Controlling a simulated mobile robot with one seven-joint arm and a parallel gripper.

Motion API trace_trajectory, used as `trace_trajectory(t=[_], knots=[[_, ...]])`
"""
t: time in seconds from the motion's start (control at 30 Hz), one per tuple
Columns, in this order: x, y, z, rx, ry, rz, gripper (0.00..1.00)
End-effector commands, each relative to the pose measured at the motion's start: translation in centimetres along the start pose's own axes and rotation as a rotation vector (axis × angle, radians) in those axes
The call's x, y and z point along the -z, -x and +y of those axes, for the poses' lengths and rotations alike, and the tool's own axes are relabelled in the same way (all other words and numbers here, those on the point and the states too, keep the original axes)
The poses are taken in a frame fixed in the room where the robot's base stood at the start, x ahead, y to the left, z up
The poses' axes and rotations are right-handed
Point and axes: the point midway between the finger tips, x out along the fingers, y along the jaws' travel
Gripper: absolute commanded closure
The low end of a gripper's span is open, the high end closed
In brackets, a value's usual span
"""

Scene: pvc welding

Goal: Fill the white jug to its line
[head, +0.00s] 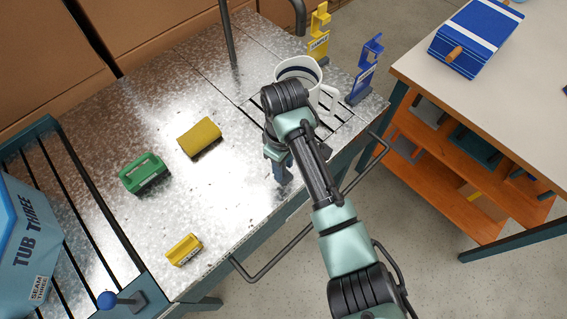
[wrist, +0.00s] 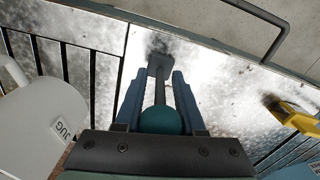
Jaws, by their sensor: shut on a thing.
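The white jug (head: 300,70) stands upright on the slotted part of the metal bench, a dark band showing around its inside below the rim. Part of it, with a JUG label, shows at the left of the wrist view (wrist: 38,125). My gripper (head: 279,170) is low over the bench, in front of the jug. In the wrist view its blue fingers (wrist: 160,100) are closed around a teal ball knob (wrist: 161,121) on a grey stem. The stem runs to a small grey plate. The water level in the jug cannot be told.
A dark spout pipe (head: 299,15) comes down behind the jug. Yellow (head: 319,35) and blue (head: 365,70) stands are beside it. Green (head: 144,173) and yellow blocks (head: 199,138) lie on the bench. A blue tub (head: 25,235) is at left. A rail (head: 262,272) edges the bench front.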

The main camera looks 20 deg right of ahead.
Motion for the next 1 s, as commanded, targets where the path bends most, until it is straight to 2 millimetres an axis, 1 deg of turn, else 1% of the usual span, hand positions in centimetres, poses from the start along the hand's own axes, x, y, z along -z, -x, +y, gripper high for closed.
trace_trajectory(t=[0.37, 0.7, 1.0], knots=[[0.05, 0.12, 0.02, -0.002, 0.000, 0.006, 1.00], [0.07, 0.16, -0.13, -0.028, -0.002, 0.171, 1.00], [-0.10, 0.02, 0.02, -0.043, 0.001, 0.209, 1.00]])
